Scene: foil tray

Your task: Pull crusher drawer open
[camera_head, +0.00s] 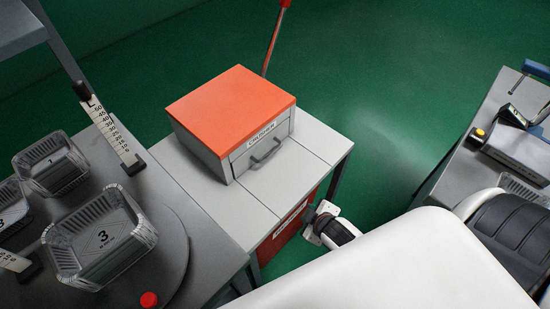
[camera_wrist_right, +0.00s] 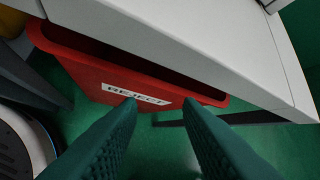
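The crusher (camera_head: 228,105) is a grey box with an orange top on a small grey table. Its drawer front (camera_head: 240,160) faces the lower right and looks flush with the box, so the drawer appears shut. A dark bar handle (camera_head: 265,154) sits on it below a label. My right gripper (camera_head: 309,214) is below and right of the handle, beside the table and apart from the drawer. In the right wrist view its two fingers (camera_wrist_right: 160,106) are spread with nothing between them. My left gripper is not in view.
A red bin (camera_head: 284,232) marked REJECT is under the small table; it also shows in the right wrist view (camera_wrist_right: 85,72). Foil trays (camera_head: 100,240) and a red button (camera_head: 149,299) are on the left bench. Another bench (camera_head: 463,165) stands at right. The tabletop before the drawer is clear.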

